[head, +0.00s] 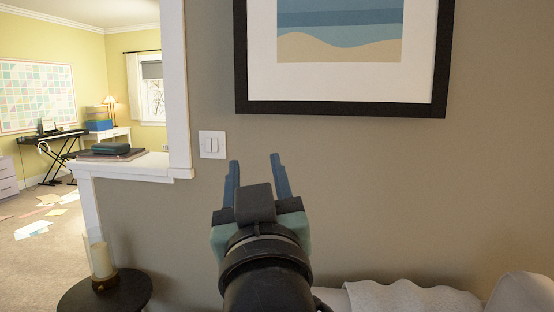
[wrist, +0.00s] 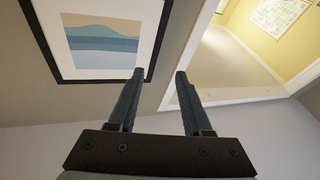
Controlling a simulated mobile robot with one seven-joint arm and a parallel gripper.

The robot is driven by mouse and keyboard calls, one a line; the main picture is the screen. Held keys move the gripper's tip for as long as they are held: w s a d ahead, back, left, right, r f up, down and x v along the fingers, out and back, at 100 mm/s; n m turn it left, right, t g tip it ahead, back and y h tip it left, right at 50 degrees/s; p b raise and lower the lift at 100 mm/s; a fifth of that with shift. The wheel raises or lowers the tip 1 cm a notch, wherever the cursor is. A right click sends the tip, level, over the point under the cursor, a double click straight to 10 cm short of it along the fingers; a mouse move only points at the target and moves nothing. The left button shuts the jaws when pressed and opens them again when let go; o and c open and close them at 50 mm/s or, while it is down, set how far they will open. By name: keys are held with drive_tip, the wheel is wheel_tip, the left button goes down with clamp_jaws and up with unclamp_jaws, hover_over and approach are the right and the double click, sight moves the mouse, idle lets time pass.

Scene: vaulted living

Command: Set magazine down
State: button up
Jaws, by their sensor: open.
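My gripper (head: 254,165) is open and empty, raised in front of the beige wall. Its two blue fingers also show in the wrist view (wrist: 159,74), spread apart with nothing between them. No magazine can be made out for certain. A flat brownish item (head: 84,157) lies on the white ledge of the half wall, under a dark green case; I cannot tell whether it is a magazine. My gripper is to the right of that ledge and apart from it.
The white ledge (head: 150,168) ends at a white post. A round dark side table (head: 125,293) holds a candle (head: 101,258) at lower left. Light upholstery (head: 410,298) is at lower right. A framed picture (head: 340,108) hangs above. Papers (head: 34,229) lie on the far room's floor.

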drive_tip(key=s+d+r+m+t+h, duration=0.2)
drive_tip(key=s+r+t, duration=0.4)
drive_tip(key=s+r, duration=0.4)
drive_tip(key=s+m, duration=0.1)
drive_tip(key=s, duration=0.2)
drive_tip(key=shift+s+d+r+h, duration=0.3)
drive_tip(key=shift+s+r, duration=0.05)
drive_tip(key=shift+r, duration=0.05)
wheel_tip(320, 180, up, 16)
drive_tip(key=p, duration=1.6)
drive_tip(key=shift+a, duration=0.1)
